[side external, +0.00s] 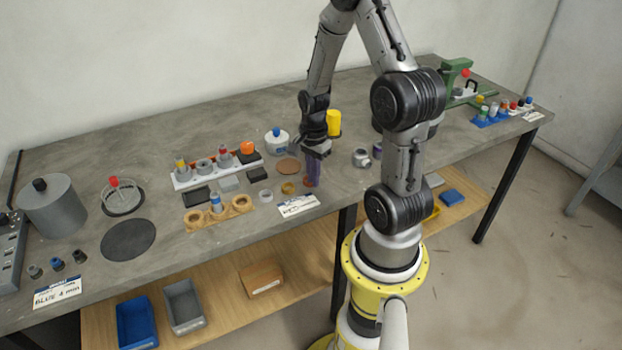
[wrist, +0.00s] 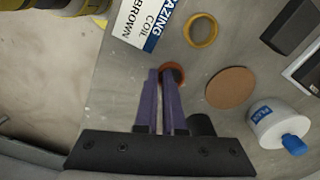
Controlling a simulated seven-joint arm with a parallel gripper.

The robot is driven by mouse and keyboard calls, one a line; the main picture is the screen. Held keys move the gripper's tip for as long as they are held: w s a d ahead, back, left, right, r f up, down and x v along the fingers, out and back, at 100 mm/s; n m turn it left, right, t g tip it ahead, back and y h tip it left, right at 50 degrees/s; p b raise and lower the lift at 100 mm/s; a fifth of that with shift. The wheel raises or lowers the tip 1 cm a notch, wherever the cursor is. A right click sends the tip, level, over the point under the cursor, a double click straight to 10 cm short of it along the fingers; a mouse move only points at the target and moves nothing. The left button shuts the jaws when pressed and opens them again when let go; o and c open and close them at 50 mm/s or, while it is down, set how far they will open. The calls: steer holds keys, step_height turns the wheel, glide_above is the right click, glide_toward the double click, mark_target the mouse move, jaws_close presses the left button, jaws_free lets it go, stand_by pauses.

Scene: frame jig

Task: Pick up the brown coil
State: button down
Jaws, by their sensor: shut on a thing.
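The brown coil (wrist: 179,70) is a small reddish-brown ring at the fingertips in the wrist view. Its near part is hidden by the fingers. My gripper (wrist: 163,72) has purple fingers, shut on the coil and pointing down. In the side view my gripper (side external: 311,184) is low at the front edge of the table, and a bit of the coil (side external: 307,182) shows beside the fingertips. I cannot tell whether the coil touches the table. A white label (wrist: 147,22) reading "BROWN COIL" lies just beyond it.
A yellow ring (wrist: 200,30), a flat brown disc (wrist: 230,87) and a white jar with a blue cap (wrist: 278,125) lie to the right in the wrist view. A wooden holder (side external: 219,211) and a white rack (side external: 217,167) stand left in the side view. A yellow cylinder (side external: 334,122) stands behind.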

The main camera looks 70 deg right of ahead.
steer(key=shift+r, duration=0.15)
steer(key=shift+r, duration=0.25)
step_height(320, 180, up, 2)
steer(key=s+a+r, duration=1)
steer(key=r, duration=0.1)
steer(key=shift+r, duration=0.35)
